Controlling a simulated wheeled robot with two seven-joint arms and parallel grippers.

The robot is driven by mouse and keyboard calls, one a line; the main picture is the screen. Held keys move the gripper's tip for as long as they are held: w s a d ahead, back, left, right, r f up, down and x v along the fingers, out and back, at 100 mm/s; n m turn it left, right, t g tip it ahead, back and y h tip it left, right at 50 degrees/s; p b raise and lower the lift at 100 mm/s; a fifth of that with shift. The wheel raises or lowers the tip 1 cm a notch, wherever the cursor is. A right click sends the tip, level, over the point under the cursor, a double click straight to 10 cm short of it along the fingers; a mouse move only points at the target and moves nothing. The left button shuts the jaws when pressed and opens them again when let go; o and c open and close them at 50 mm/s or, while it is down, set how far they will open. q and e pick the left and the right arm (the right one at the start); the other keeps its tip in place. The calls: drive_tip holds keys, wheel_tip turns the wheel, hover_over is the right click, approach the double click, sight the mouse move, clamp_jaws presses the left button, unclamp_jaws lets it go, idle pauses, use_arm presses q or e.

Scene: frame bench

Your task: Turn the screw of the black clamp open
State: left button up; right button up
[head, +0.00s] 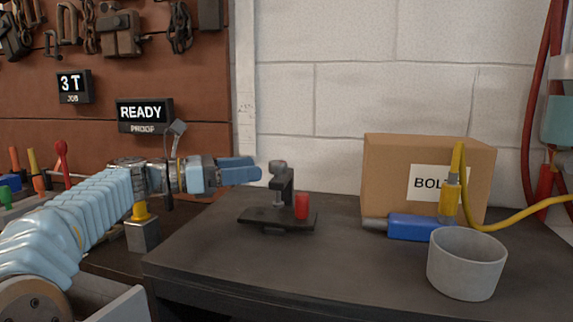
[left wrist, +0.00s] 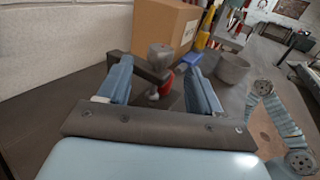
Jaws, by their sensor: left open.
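The black clamp (head: 290,186) stands upright on a dark flat base on the bench. A grey knob (head: 277,166) tops its upright screw, and it also shows in the left wrist view (left wrist: 160,54). A red cylinder (head: 302,205) stands at the clamp's right side, partly hidden behind the clamp in the left wrist view (left wrist: 168,79). My left gripper (head: 258,170) points right, level with the knob and just left of it. Its blue fingers (left wrist: 160,64) are open, with the knob appearing between their tips; I cannot tell whether they touch it. My right gripper is not in view.
The dark bench top (head: 260,265) is clear in front of the clamp. A sign (head: 144,114) reads READY.

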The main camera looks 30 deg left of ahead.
sight(278, 171)
use_arm(q)
drive_tip(key=x, duration=0.9)
drive_tip(key=shift+d, duration=0.1)
drive_tip(key=shift+c, duration=0.2)
drive_tip(key=c, duration=0.9)
